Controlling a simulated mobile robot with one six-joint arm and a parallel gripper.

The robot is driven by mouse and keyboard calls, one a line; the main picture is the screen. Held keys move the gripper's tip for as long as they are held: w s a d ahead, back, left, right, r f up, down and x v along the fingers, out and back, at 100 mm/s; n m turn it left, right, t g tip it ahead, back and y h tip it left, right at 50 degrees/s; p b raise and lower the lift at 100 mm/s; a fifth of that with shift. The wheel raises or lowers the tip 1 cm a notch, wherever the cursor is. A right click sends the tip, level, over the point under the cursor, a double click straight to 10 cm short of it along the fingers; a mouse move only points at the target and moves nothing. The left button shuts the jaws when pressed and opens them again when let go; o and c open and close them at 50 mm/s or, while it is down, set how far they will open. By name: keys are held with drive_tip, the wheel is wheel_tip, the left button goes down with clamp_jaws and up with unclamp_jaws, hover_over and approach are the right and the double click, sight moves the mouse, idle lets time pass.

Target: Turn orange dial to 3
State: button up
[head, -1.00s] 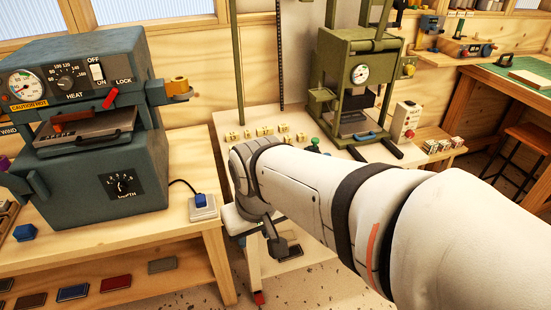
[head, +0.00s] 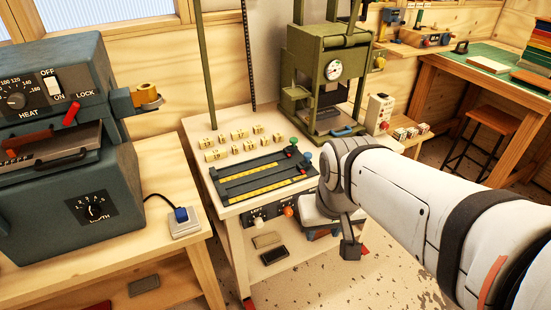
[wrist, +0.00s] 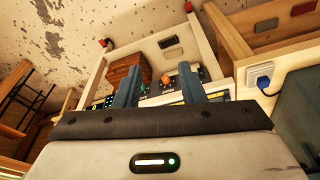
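The orange dial (head: 288,211) is a small round knob on the front panel of the light wooden table, right of a white-and-black dial (head: 258,221). Its numbers and pointer are too small to read. It also shows in the wrist view (wrist: 165,79), between my fingers in the picture but beyond them. My gripper (wrist: 158,84) is open and empty, its two blue-grey fingers spread apart. In the head view my gripper (head: 349,246) is partly hidden by my wrist, to the right of and lower than the dial in the picture.
Above the dial are a dark plate with yellow rulers (head: 262,180) and green and blue knobs. Several yellow blocks (head: 232,136) and a green press (head: 330,75) stand behind. A blue-grey heat machine (head: 60,150) is at left. The floor in front of the table is clear.

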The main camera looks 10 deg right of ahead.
sight(290, 214)
drive_tip(key=shift+o, duration=0.3)
drive_tip(key=shift+s, duration=0.1)
drive_tip(key=shift+o, duration=0.7)
drive_tip(key=shift+w+d, duration=0.2)
drive_tip(key=shift+d, duration=0.05)
drive_tip(key=shift+o, duration=0.4)
drive_tip(key=w+d+f+t, duration=0.2)
drive_tip(key=w+f, duration=0.3)
drive_tip(key=w, duration=0.4)
drive_tip(key=shift+w+d+f+n+h, duration=0.3)
drive_tip(key=shift+d+f+h, duration=0.05)
drive_tip(key=shift+d+h, duration=0.1)
drive_tip(key=w+a+f+n+t+y, duration=0.1)
drive_tip(key=w+f+t, duration=0.1)
drive_tip(key=w+f, duration=0.4)
drive_tip(key=w+a+f+n+t+y, duration=0.1)
drive_tip(key=w+f+t+y, duration=0.1)
drive_tip(key=w+f, duration=0.4)
drive_tip(key=w+a+f+t+y+p, duration=0.1)
drive_tip(key=w+f+t, duration=0.3)
drive_tip(key=f, duration=0.8)
drive_tip(key=shift+w+f+n+y, duration=0.2)
drive_tip(key=shift+w+y, duration=0.05)
drive_tip(key=shift+w, duration=0.4)
drive_tip(key=shift+w+f+n+y, duration=0.15)
drive_tip(key=shift+w+n+y, duration=0.05)
drive_tip(key=shift+w, duration=0.4)
